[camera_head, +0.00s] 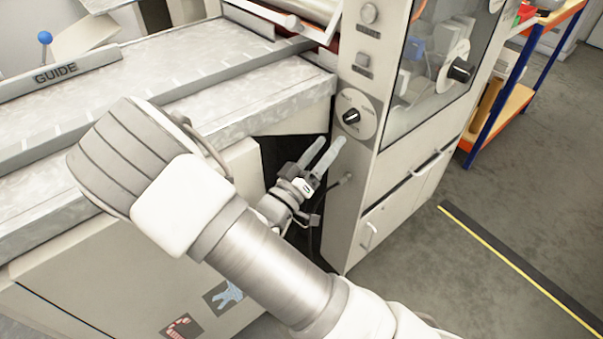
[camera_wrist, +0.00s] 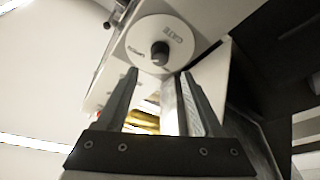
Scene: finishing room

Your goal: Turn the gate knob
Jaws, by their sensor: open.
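A black knob (camera_head: 350,116) sits at the centre of a round pale dial plate (camera_head: 362,104) on the narrow front panel of the machine cabinet. It also shows in the wrist view as a black knob (camera_wrist: 160,49) on a white disc with blurred lettering; I cannot read the label surely. My gripper (camera_head: 329,145) is open and empty, just below and left of the dial, with its fingers pointing up toward it. In the wrist view the fingertips (camera_wrist: 159,75) stand apart, with the knob beyond and between them, not touching as far as I can tell.
Two small controls, an upper button (camera_head: 369,13) and a square switch (camera_head: 362,63), sit above the dial. Another black knob (camera_head: 461,70) is on the glazed side. A metal table with a GUIDE bar (camera_head: 60,75) lies left. A shelf unit (camera_head: 517,105) stands right.

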